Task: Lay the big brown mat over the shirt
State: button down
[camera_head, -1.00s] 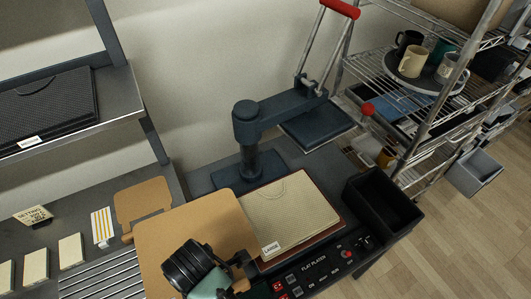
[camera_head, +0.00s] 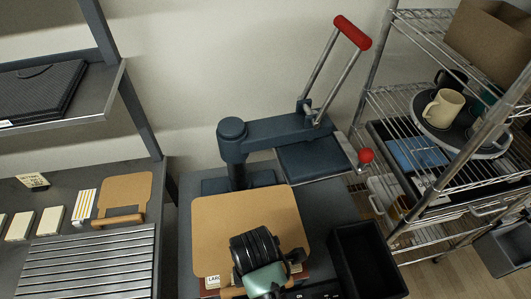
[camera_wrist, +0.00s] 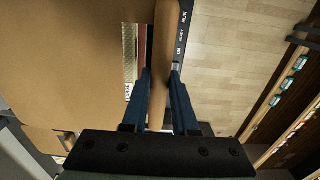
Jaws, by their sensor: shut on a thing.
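The big brown mat (camera_head: 215,215) lies over the platen area of the press in the head view and fills the left of the wrist view (camera_wrist: 60,60). My gripper (camera_wrist: 158,78) is shut on its wooden handle (camera_wrist: 161,35). The cream shirt is almost wholly hidden under the mat; a strip of it with a label (camera_wrist: 129,55) shows between mat and handle in the wrist view. I cannot tell whether the mat touches the shirt or hangs just above it.
The press's dark upper plate (camera_head: 312,158) is swung aside to the right, with its red-gripped lever (camera_head: 352,32) raised. A black bin (camera_head: 368,262) stands right of the platen. A smaller brown mat (camera_head: 125,190) lies on the left bench. A wire rack (camera_head: 440,180) with mugs stands right.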

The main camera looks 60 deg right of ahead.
notch_tip(320, 180, down, 9)
dwell(0.4)
jog(key=shift+a+r, duration=0.1)
jog(key=c, duration=0.7)
grip_release()
